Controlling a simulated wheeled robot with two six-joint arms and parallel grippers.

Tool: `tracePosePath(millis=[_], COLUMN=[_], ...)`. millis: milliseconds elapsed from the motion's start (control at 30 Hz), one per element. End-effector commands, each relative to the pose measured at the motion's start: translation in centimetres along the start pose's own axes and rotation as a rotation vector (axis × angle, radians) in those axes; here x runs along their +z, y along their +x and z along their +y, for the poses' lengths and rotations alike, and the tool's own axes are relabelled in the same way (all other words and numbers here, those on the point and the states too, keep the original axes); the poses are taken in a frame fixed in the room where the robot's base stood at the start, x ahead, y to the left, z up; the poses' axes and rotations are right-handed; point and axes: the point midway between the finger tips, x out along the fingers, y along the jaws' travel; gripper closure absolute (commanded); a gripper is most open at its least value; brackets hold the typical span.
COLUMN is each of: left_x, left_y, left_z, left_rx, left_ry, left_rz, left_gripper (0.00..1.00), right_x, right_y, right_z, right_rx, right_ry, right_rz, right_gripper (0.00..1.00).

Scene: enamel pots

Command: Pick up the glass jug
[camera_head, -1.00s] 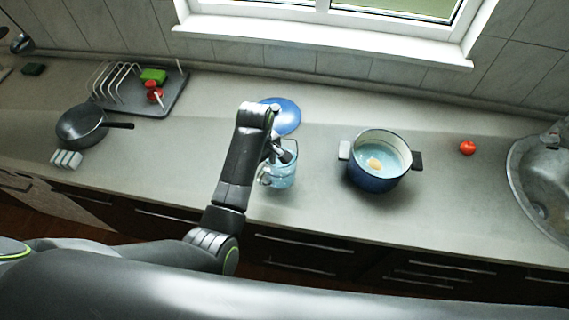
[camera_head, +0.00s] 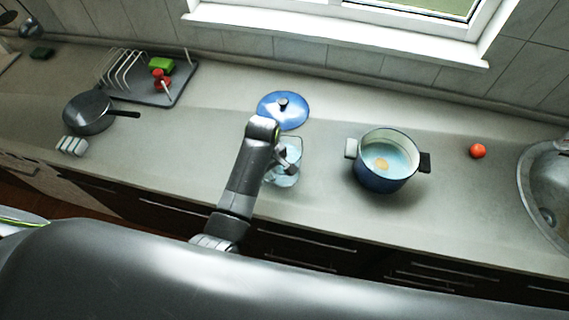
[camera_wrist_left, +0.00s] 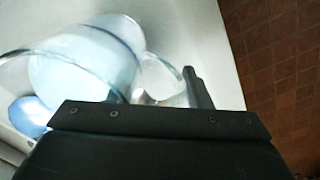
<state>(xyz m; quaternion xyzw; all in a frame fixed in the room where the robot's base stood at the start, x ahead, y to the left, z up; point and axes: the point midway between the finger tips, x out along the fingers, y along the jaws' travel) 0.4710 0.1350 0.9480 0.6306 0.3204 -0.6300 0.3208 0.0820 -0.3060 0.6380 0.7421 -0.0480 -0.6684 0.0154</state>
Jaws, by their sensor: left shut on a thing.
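The clear glass jug (camera_head: 285,175) is on or just above the counter, left of the blue pot; I cannot tell if its base touches. My left gripper (camera_head: 284,158) is shut on the jug, at its upper part, and partly hides it in the head view. In the left wrist view the jug (camera_wrist_left: 90,65) fills the upper left, with its rim and handle blurred together. A dark finger of my left gripper (camera_wrist_left: 195,88) shows beside the glass. My right gripper is not in view.
A blue pot (camera_head: 382,180) with pale liquid stands right of the jug. A blue lid (camera_head: 270,108) lies behind it. A tomato (camera_head: 477,151) and a sink (camera_head: 545,185) are at the right. A pan (camera_head: 88,115) and dish rack (camera_head: 180,85) are at the left.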

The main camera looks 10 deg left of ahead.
Motion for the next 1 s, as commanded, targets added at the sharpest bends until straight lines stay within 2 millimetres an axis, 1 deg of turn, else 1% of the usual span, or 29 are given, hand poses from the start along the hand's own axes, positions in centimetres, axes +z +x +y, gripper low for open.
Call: tracePosePath(millis=[33, 100, 167, 733, 867, 1000], left_x=[0.0, 0.0, 0.0, -0.1, -0.1, -0.3], left_y=[0.1, 0.1, 0.1, -0.2, -0.6, -1.6], left_z=[0.0, 0.0, 0.0, 0.2, 0.5, 1.2], left_rx=[0.0, 0.0, -0.001, 0.002, 0.002, 0.005], left_ry=[0.0, 0.0, 0.0, 0.0, 0.002, 0.006], left_rz=[0.0, 0.0, 0.0, 0.001, 0.001, 0.003], left_gripper=[0.84, 0.93, 1.0, 1.0, 1.0, 1.0], right_x=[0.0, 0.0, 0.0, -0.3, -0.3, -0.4], right_y=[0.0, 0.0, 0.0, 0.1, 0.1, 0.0], right_z=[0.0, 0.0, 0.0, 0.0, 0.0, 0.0], right_rx=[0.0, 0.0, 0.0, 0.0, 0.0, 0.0], right_ry=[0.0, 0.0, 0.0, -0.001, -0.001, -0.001], right_rz=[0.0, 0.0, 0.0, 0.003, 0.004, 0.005], right_gripper=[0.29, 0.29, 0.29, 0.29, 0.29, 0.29])
